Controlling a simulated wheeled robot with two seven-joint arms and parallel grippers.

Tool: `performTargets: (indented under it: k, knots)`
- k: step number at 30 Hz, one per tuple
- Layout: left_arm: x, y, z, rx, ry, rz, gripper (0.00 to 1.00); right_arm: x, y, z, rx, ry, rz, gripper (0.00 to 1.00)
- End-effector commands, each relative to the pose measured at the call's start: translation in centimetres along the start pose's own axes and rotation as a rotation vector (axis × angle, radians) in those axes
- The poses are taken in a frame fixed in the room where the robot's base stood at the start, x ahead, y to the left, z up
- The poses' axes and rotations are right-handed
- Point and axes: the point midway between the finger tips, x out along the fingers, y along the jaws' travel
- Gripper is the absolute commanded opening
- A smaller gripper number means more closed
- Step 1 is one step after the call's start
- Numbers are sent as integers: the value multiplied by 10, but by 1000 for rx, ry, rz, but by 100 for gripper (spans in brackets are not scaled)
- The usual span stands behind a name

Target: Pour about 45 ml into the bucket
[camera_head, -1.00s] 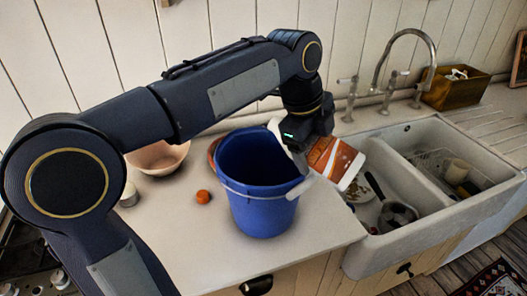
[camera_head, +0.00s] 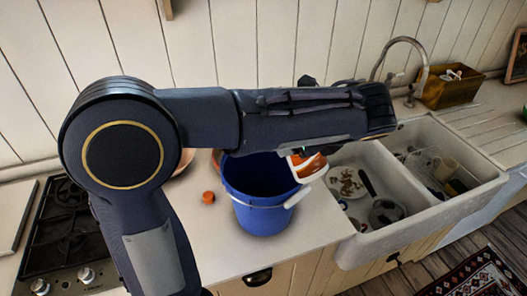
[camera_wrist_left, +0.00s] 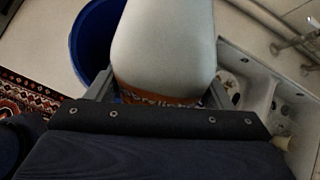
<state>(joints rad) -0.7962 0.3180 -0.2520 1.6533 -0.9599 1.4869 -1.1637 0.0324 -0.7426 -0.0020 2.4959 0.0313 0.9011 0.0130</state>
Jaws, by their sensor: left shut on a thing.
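The blue bucket (camera_head: 262,214) stands on the counter left of the sink, its white handle resting at the right rim. My left gripper (camera_wrist_left: 160,92) is shut on a white bottle with an orange label (camera_wrist_left: 163,48). In the head view, part of the bottle (camera_head: 309,167) shows below my forearm at the bucket's right rim. It looks tilted, but my arm hides most of it and its mouth. No liquid stream is visible. An orange cap (camera_head: 208,197) lies on the counter left of the bucket. My right gripper is out of view.
A double white sink (camera_head: 415,190) with dishes lies to the right, with a tap (camera_head: 425,62) behind it. A wooden box (camera_head: 447,88) stands at the back right. A stove (camera_head: 62,235) is at the left. A bowl (camera_head: 184,161) is partly hidden by my arm.

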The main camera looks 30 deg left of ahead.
Motion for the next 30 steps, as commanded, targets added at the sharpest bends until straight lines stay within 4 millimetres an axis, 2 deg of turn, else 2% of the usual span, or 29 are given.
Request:
performTargets:
  k: [2, 5, 12, 30]
  knots:
    - [7, 1, -7, 37, -103, 16, 42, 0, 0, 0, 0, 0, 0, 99]
    - [4, 1, -2, 67, -224, 28, 42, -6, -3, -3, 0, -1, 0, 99]
    - [9, 2, -2, 119, -414, 51, 42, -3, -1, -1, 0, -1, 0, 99]
    - [10, 2, -1, 126, -449, 55, 42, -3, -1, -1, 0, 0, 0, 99]
